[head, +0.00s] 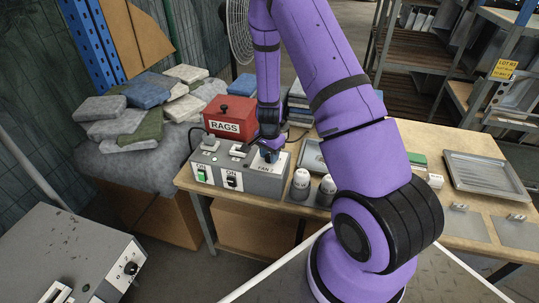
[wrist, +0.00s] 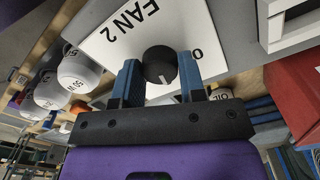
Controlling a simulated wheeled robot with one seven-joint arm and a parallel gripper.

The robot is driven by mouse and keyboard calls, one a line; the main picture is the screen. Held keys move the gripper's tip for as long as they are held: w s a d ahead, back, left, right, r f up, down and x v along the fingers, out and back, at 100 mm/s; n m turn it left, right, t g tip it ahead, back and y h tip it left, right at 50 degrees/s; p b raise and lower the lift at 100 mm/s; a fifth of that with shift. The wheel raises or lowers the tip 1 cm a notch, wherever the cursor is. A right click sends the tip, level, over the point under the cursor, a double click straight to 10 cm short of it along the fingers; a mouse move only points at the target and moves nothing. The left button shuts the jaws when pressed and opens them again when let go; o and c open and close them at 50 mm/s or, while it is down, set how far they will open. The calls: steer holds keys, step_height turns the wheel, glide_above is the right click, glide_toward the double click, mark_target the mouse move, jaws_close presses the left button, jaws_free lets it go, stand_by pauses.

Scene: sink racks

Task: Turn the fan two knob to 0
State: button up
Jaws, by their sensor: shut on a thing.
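The fan two knob (wrist: 160,64) is a round black knob on a white plate marked FAN 2 (wrist: 120,30). A pale pointer mark shows on its lower part in the wrist view. A 0 is printed to its right, close to my right finger. My gripper (wrist: 160,76) is shut on the knob, with one blue finger on each side. In the head view my gripper (head: 269,153) is at the right end of the grey control box (head: 250,188), above its FAN 2 label. It hides the knob there.
Two more switches, one green (head: 201,175) and one black (head: 231,181), sit left on the box. A red RAGS box (head: 230,112) stands behind it. A metal tray (head: 474,171) lies at the bench's right.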

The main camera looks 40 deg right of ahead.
mark_target(269, 156)
steer(key=n, duration=0.4)
steer(key=shift+n, duration=0.3)
steer(key=n, duration=0.3)
steer(key=shift+n, duration=0.4)
steer(key=n, duration=0.3)
steer(key=shift+n, duration=2.1)
steer(key=o, duration=0.9)
step_height(269, 156, up, 11)
steer(key=shift+f, duration=0.1)
